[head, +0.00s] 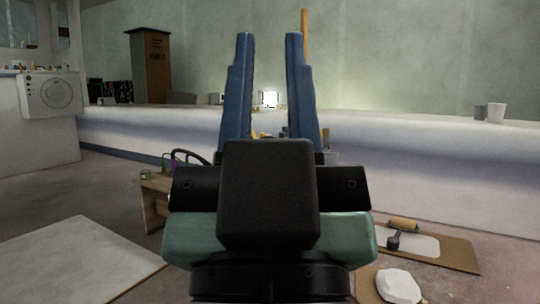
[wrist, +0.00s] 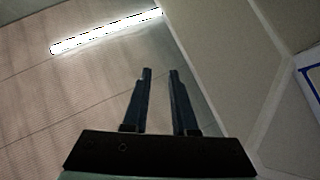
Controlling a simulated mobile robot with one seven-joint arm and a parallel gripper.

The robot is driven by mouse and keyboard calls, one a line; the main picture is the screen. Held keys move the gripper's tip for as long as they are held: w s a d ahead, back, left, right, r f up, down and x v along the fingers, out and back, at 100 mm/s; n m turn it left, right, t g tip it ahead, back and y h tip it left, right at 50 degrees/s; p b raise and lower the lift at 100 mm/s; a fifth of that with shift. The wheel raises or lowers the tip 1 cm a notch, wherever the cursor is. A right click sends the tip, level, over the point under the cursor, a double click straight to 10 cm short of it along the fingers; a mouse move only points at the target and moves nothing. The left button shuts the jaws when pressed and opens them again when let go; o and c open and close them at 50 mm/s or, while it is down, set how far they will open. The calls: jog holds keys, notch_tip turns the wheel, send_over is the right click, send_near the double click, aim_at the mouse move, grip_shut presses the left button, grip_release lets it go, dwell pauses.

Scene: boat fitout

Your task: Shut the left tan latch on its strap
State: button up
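My gripper (head: 270,85) stands upright in the middle of the head view, its two blue fingers apart with nothing between them. In the wrist view my gripper (wrist: 160,75) also shows open and empty, with ceiling and wall surfaces behind it. No tan latch or strap can be made out in either view. My gripper and arm hide the middle of the head view.
A long white hull or counter (head: 440,165) runs across behind my gripper, with cups (head: 495,112) on it. A wooden bench (head: 154,200) stands left of centre. A roller (head: 403,224) lies on cardboard at right. A pale board (head: 70,260) lies on the left floor.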

notch_tip(320, 180, up, 28)
jog(key=p, duration=2.5)
jog(key=shift+p, duration=0.4)
grip_shut()
jog(key=shift+f, duration=0.2)
jog(key=shift+w, duration=0.1)
